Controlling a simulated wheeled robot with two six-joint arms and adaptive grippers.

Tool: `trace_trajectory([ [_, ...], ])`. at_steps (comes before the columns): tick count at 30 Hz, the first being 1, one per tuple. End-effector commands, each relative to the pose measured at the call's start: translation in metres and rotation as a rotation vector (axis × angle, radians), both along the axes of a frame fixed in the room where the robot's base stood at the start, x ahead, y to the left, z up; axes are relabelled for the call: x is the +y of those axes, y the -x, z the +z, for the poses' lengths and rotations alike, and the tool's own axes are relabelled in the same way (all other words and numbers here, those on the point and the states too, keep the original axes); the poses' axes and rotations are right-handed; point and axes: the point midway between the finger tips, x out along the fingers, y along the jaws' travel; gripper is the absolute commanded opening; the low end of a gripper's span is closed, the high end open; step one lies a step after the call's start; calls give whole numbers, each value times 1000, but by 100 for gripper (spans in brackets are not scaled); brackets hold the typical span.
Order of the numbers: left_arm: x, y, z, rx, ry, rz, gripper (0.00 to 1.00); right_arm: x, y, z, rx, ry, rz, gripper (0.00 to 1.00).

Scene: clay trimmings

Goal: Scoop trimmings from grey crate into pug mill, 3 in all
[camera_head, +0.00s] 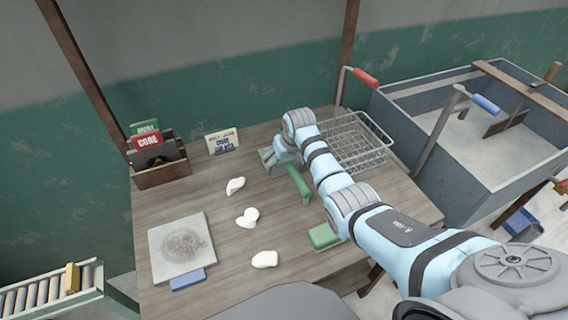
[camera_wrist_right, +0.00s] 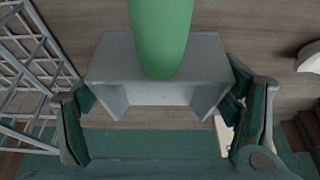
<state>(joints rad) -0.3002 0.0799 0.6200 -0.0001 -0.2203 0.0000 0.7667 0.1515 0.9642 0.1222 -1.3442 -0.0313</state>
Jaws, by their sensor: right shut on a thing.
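My right gripper (camera_head: 278,160) is over the back middle of the wooden table. In the right wrist view its two fingers (camera_wrist_right: 163,120) stand on either side of a grey scoop-like piece (camera_wrist_right: 160,55) with a green handle (camera_wrist_right: 160,35), and they are shut on it. The green handle (camera_head: 299,184) also shows in the head view. White trimmings (camera_head: 248,217) lie loose on the table left of my arm. A grey wire crate (camera_head: 372,150) stands behind my forearm, its inside partly hidden. A large grey metal trough (camera_head: 415,100) stands at right; I cannot tell whether it is the pug mill. My left gripper is out of view.
A grey slab (camera_head: 165,245) with a blue block (camera_head: 188,280) lies at the table's left. A wooden card holder (camera_head: 160,173) and a small sign (camera_head: 222,141) stand at the back. A green block (camera_head: 323,236) lies beside my arm. Levers with red (camera_head: 365,78) and blue (camera_head: 485,103) grips rise near the trough.

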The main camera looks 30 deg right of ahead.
Motion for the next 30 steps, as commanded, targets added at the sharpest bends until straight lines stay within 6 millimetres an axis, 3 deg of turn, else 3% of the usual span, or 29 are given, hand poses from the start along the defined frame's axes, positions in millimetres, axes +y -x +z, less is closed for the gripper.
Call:
trace_trajectory([
  [5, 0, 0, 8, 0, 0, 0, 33, 0, -1, 23, -3, 0, 0, 48],
  [8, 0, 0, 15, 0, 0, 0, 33, 0, -1, 50, -6, 0, 0, 48],
  [15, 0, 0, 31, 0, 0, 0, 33, 0, -2, 142, -8, 0, 0, 48],
  [18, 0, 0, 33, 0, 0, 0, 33, -1, -1, 171, -6, 0, -1, 48],
  [24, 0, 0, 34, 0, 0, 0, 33, -1, -1, 198, -3, 0, -1, 48],
  [30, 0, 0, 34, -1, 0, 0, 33, -1, 0, 200, -2, 0, -1, 48],
])
